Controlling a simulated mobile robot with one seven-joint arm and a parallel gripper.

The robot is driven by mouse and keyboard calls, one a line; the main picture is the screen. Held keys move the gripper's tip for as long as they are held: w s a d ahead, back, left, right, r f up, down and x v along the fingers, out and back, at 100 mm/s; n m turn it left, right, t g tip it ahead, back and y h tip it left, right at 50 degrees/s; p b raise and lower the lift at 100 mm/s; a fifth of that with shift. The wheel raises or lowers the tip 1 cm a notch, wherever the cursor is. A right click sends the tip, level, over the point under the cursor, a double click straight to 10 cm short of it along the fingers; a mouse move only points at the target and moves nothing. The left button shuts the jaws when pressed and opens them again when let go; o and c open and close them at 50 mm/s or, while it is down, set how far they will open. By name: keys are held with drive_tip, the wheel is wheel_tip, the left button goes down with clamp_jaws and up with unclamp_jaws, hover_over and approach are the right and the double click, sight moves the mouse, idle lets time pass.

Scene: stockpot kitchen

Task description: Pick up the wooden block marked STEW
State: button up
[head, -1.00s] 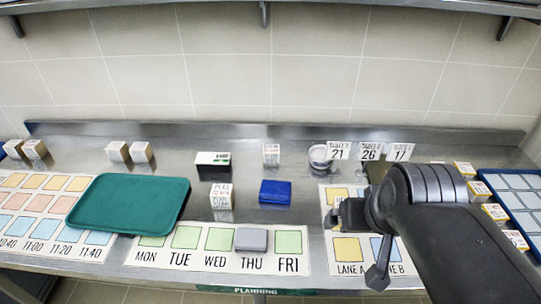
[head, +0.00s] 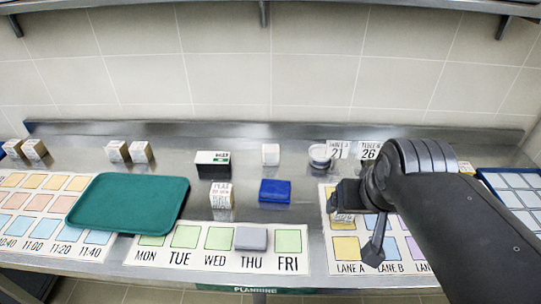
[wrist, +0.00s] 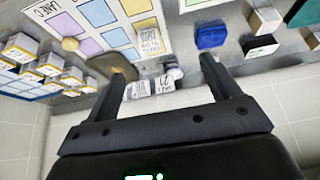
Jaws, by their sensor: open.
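I cannot read STEW on any block. A pale wooden block with printed lettering (wrist: 148,40) stands on the lane sheet in the wrist view, ahead of my gripper and apart from its fingers. My gripper (wrist: 162,68) is open, with nothing between its fingers. In the head view my gripper (head: 345,196) is over the lane sheet, partly hidden by my arm. Another lettered block (head: 221,196) stands left of the blue box, and a small pale block (head: 270,154) stands behind that box. Two pairs of blocks (head: 128,151) (head: 24,149) stand at the back left.
The lane sheet (head: 346,267) lies under my arm. A blue box (head: 275,191), a black-and-white box (head: 213,164), a green tray (head: 130,203) and a weekday sheet (head: 205,259) lie leftward. Number cards (head: 369,150) stand behind.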

drive_tip(key=w+a+r, duration=0.1)
drive_tip(key=w+a, duration=0.1)
drive_tip(key=w, duration=0.9)
drive_tip(key=g, duration=0.1)
approach(270, 148)
drive_tip(key=f, duration=0.2)
drive_tip(key=shift+n, duration=0.3)
drive_tip(key=x, duration=1)
drive_tip(key=shift+w+f, duration=0.25)
drive_tip(key=shift+w, duration=0.1)
drive_tip(key=c, duration=1.1)
drive_tip(key=shift+r, duration=0.15)
